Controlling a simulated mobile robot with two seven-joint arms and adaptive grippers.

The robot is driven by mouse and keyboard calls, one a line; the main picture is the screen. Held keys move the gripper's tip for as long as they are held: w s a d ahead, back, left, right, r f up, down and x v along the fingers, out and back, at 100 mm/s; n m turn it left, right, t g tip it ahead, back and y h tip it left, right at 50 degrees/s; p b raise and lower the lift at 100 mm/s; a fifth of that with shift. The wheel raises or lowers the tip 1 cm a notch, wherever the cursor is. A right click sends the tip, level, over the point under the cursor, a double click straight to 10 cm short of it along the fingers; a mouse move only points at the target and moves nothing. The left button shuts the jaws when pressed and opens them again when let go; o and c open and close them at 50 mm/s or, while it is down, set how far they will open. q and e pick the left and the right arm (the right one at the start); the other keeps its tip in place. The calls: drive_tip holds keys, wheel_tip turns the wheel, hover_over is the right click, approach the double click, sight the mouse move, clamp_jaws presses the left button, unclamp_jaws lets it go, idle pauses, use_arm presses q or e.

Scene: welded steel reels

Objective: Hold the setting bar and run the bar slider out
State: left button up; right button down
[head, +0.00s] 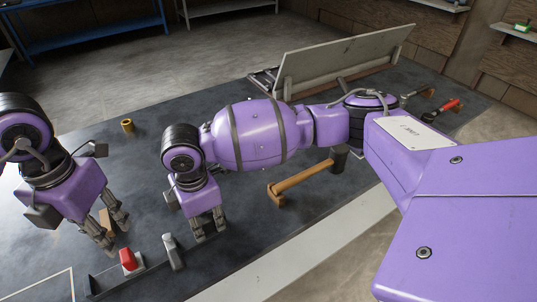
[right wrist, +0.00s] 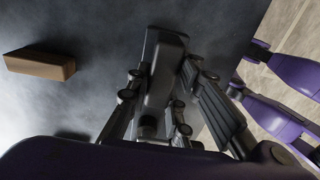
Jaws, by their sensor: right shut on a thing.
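The grey bar that I take for the setting bar (head: 173,254) stands out below and left of my right gripper (head: 209,236). In the right wrist view the dark bar (right wrist: 165,75) runs between the fingers of my right gripper (right wrist: 160,110), which is shut on it. I cannot tell the bar slider apart from the bar. My left gripper (head: 115,238) hangs over the bench to the left, fingers apart and seemingly empty. A wooden block (head: 106,222) shows behind its fingers; it also lies in the right wrist view (right wrist: 40,64).
A mallet (head: 300,181) lies to the right, near the bench's front edge. A brass cylinder (head: 127,126) and a tilted grey panel (head: 340,62) stand farther back. The bench's back left is mostly clear.

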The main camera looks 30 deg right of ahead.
use_arm(q)
drive_tip(key=shift+o, duration=0.2)
idle(0.6)
drive_tip(key=shift+o, duration=0.5)
drive_tip(key=shift+r, duration=0.1)
drive_tip(key=m+g, duration=0.5)
drive_tip(key=m, duration=2.3)
approach(124, 252)
drive_tip(key=shift+m+t, duration=0.3)
drive_tip(key=shift+s+x, duration=0.15)
drive_tip(key=shift+x, duration=2.45)
drive_tip(key=shift+s+x, duration=0.15)
drive_tip(key=shift+x, duration=2.4)
drive_tip(key=shift+r, duration=0.1)
drive_tip(key=shift+c, duration=0.5)
